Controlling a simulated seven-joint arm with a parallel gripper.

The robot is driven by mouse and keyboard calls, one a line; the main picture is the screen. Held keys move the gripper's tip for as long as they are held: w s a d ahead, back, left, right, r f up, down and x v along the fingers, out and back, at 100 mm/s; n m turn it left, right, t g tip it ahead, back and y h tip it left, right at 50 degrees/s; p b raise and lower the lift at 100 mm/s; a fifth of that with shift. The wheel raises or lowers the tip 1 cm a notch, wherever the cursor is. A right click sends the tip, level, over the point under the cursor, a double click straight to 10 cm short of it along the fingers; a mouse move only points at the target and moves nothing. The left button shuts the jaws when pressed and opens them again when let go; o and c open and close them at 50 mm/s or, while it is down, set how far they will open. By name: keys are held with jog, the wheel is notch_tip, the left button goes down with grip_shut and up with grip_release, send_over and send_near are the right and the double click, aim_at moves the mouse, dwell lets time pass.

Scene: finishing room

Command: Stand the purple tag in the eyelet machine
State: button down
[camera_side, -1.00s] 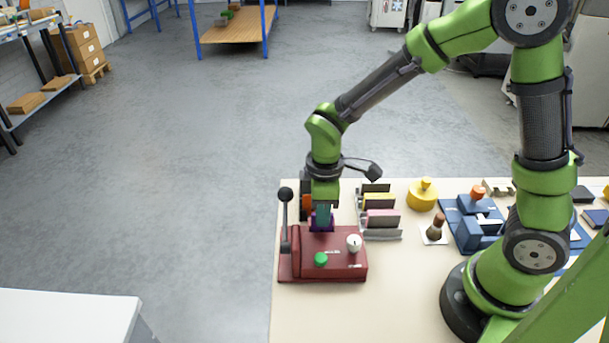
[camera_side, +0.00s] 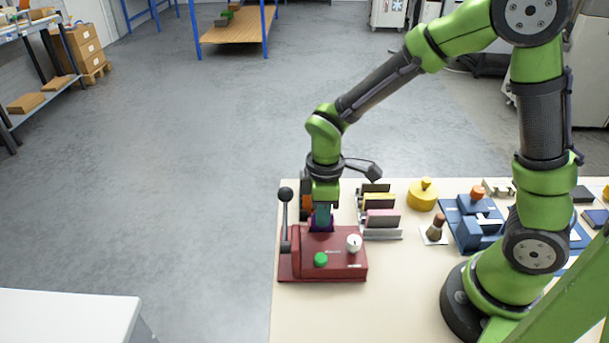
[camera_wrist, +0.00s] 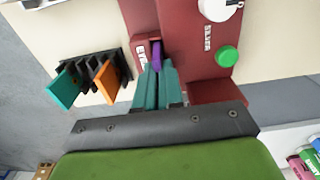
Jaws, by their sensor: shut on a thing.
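The eyelet machine (camera_side: 335,262) is a red block at the front-left of the table, with a black-knobbed lever, a green button and a white dial. It also fills the upper middle of the wrist view (camera_wrist: 182,20). My gripper (camera_side: 321,215) points down at the machine's back side. In the wrist view its teal fingers (camera_wrist: 156,80) are shut on the purple tag (camera_wrist: 156,56). The tag's exposed part is at a narrow recess beside a white label on the machine. Its lower edge is hidden, so I cannot tell how deep it sits.
A dark rack (camera_wrist: 104,72) with a teal and an orange tag stands close beside my gripper. A grey rack (camera_side: 382,235) with pink, yellow and dark pieces is right of the machine. A brush (camera_side: 437,229), a yellow knobbed item (camera_side: 423,195) and a blue machine (camera_side: 470,232) stand further right.

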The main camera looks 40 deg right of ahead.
jog(key=shift+f, duration=0.6)
jog(key=c, duration=1.5)
grip_release()
jog(key=shift+c, duration=0.2)
notch_tip(320, 180, up, 11)
jog(key=shift+f+m, duration=0.15)
jog(key=shift+m, duration=0.35)
jog(key=s+d+r+m+t+y, duration=0.2)
jog(key=s+d+r+m+t, duration=0.3)
jog(key=m, duration=0.7)
jog(key=s+r+t, duration=0.2)
jog(key=s+r, duration=0.2)
jog(key=s, duration=0.1)
jog(key=shift+d, duration=0.25)
